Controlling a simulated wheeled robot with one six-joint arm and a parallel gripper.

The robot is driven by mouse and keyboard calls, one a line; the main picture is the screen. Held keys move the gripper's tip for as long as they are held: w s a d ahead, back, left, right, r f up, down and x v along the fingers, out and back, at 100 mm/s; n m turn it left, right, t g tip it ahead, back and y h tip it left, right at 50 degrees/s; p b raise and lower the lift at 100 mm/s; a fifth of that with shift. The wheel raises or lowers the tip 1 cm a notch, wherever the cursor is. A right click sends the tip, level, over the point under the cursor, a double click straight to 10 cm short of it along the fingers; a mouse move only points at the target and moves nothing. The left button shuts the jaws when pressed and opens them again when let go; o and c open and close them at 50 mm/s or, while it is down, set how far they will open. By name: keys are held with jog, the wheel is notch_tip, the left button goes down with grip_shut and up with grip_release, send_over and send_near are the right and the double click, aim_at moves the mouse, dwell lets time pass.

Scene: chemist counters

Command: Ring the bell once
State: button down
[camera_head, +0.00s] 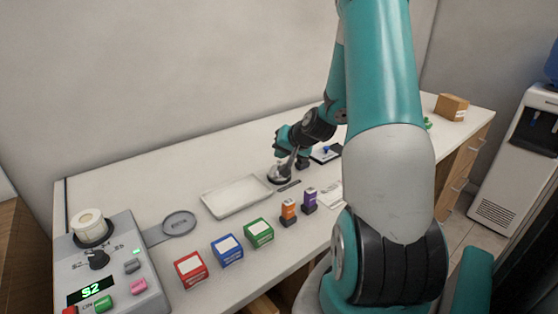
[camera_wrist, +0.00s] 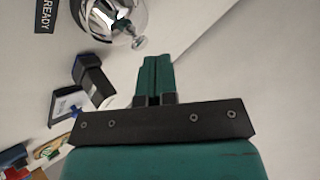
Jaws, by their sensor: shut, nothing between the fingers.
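The bell is a shiny chrome dome on a dark base. It stands on the white counter in the head view (camera_head: 279,173) and is cut off by the top edge of the wrist view (camera_wrist: 112,18). Its small silver button (camera_wrist: 139,43) points toward my gripper in the wrist view. My gripper (camera_wrist: 155,60) is shut and empty, its teal fingertips close to the button. Whether they touch it I cannot tell. In the head view my gripper (camera_head: 293,160) is right at the bell and partly covers it.
A dark READY label (camera_wrist: 43,15) lies by the bell. A white tray (camera_head: 236,196) is left of it; orange (camera_head: 288,209) and purple (camera_head: 309,198) items stand in front. Red, blue and green boxes and a control unit (camera_head: 110,265) are further left. A stamp pad (camera_head: 326,153) is behind right.

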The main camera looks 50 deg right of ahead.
jog(key=shift+r, duration=0.4)
jog(key=shift+r, duration=0.1)
notch_tip(320, 180, up, 5)
jog(key=p, duration=0.4)
dwell(0.8)
jog(key=a+r+n+g+y, duration=0.15)
jog(key=a+r+n, duration=0.25)
jog(key=a, duration=0.8)
jog(key=a+r+n+g+y, duration=0.1)
jog(key=a+r+n+y, duration=0.25)
jog(key=a, duration=0.85)
jog(key=s+a+r+n+g, duration=0.2)
jog(key=s+a+n, duration=0.3)
jog(key=s+a, duration=0.4)
jog(key=s+a+r+n+g, duration=0.3)
jog(key=s+a+n+g, duration=0.1)
jog(key=s+a, duration=0.5)
jog(key=shift+s+n+g, duration=0.35)
jog(key=shift+s+n, duration=0.2)
jog(key=shift+s, duration=0.45)
